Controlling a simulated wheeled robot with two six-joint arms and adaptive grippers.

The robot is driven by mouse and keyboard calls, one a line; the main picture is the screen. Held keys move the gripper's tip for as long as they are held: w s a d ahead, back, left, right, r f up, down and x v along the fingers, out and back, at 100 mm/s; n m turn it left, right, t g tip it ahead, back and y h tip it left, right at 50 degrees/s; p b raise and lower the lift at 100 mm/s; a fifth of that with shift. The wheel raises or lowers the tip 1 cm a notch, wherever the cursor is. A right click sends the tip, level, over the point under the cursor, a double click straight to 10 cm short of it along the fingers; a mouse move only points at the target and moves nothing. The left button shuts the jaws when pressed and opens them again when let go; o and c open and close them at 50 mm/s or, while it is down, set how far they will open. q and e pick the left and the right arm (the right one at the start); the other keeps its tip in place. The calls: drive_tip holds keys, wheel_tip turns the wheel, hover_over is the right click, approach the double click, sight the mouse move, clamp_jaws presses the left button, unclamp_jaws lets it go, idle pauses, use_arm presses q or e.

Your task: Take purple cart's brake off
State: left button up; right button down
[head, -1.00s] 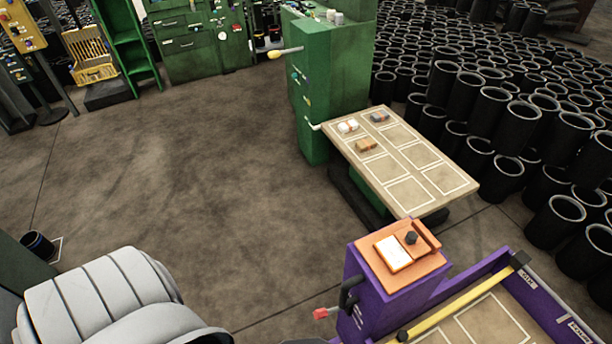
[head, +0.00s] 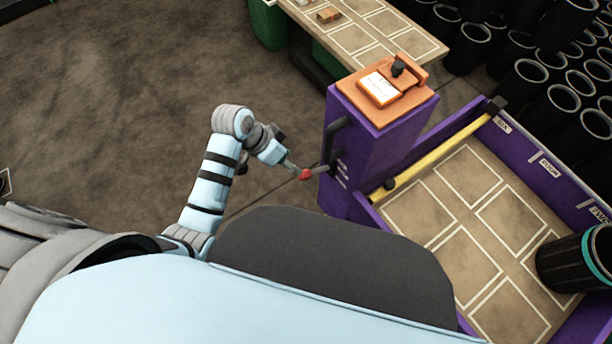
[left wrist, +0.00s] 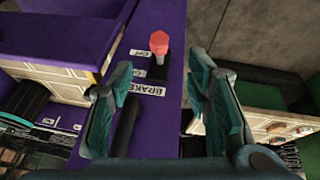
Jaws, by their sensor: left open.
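The purple cart (head: 375,150) stands right of centre in the head view, with a post at its near left end. Its brake lever has a red knob (head: 305,174) sticking out from the post's left side. In the left wrist view the red knob (left wrist: 159,42) lies between and beyond the fingertips, above a white BRAKE label (left wrist: 145,89) and smaller ON and OFF labels. I cannot tell for sure which mark the lever stands at. My left gripper (head: 288,165) is open right by the knob; its teal fingers (left wrist: 158,75) straddle the lever's line. My right gripper is not in view.
An orange top plate (head: 395,92) with a white card caps the post. A black handle (head: 335,138) juts from the post close to my gripper. A black sleeve (head: 560,262) stands on the cart's bed. A tan table (head: 405,40) is behind; open floor lies left.

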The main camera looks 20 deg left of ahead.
sight(304, 175)
use_arm(q)
drive_tip(key=f, duration=0.1)
drive_tip(key=d+f+b, duration=0.1)
drive_tip(key=f, duration=0.1)
drive_tip(key=f+b, duration=0.1)
drive_tip(key=shift+s+d+f, duration=0.15)
drive_tip(key=shift+d+f, duration=0.05)
drive_tip(key=shift+d, duration=0.15)
drive_tip(key=b+x, duration=0.1)
drive_tip(key=x, duration=0.1)
drive_tip(key=shift+w+f, duration=0.25)
drive_tip(key=shift+f, duration=0.05)
drive_tip(key=w+f, duration=0.1)
drive_tip(key=w+d+f+b, duration=0.1)
drive_tip(key=f, duration=0.1)
drive_tip(key=shift+d+f, duration=0.2)
drive_tip(key=shift+f, duration=0.15)
drive_tip(key=shift+s+r, duration=0.1)
drive_tip(key=shift+s, duration=0.05)
drive_tip(key=shift+c, duration=0.8)
clamp_jaws()
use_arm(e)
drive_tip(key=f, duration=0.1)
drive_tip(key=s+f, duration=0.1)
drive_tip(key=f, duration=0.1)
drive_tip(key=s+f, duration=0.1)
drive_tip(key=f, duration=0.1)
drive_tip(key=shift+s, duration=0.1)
